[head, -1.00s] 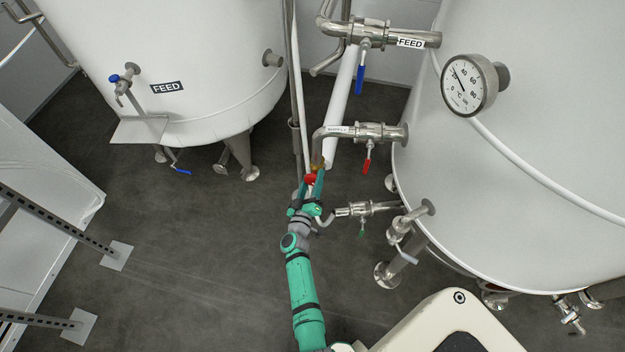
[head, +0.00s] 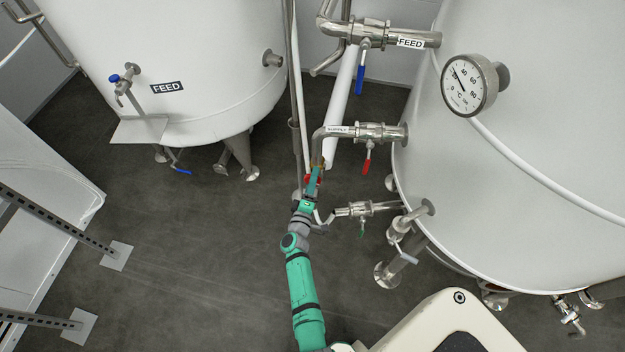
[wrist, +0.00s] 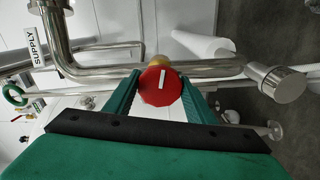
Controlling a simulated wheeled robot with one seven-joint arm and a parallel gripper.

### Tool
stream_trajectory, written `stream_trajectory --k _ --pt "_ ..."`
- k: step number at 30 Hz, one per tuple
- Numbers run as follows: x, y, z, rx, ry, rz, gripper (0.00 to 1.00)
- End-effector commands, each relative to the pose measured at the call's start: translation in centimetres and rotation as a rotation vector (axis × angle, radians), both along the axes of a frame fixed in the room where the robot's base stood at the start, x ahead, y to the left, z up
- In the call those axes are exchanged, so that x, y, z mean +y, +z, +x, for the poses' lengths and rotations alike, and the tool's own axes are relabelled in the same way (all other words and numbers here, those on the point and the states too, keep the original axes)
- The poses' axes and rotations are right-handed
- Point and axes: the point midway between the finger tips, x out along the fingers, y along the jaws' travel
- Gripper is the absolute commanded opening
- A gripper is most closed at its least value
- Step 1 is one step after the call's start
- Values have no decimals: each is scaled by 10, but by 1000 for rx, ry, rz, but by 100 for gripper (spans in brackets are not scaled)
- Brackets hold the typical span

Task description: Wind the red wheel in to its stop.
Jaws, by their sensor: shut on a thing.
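The red wheel (wrist: 161,86) is a small red disc with a white bar mark on its face, in front of a brass fitting (wrist: 158,62) on a steel pipe. In the wrist view it sits between the two green fingers of my gripper (wrist: 160,90), which are shut on its rim. The white mark stands almost upright, leaning slightly right. In the head view my gripper (head: 314,180) reaches up to the red wheel (head: 308,180), which is mostly hidden behind it.
The supply pipe has a valve with a red lever (head: 367,162) just right of the wheel. A green-handled valve (head: 361,222) is lower right. White tanks stand left (head: 200,60) and right (head: 530,190). The dark floor (head: 190,240) at left is open.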

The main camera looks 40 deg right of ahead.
Motion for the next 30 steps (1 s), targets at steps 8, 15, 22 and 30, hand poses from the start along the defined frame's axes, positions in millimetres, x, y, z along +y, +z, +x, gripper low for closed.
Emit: stream_trajectory --k 8,15,22,30 --pt "1 -2 0 6 2 -2 27" --pt "1 -1 0 6 2 -2 68" --pt "0 -1 0 4 0 -3 68" --pt "15 -1 -13 5 2 -3 68"
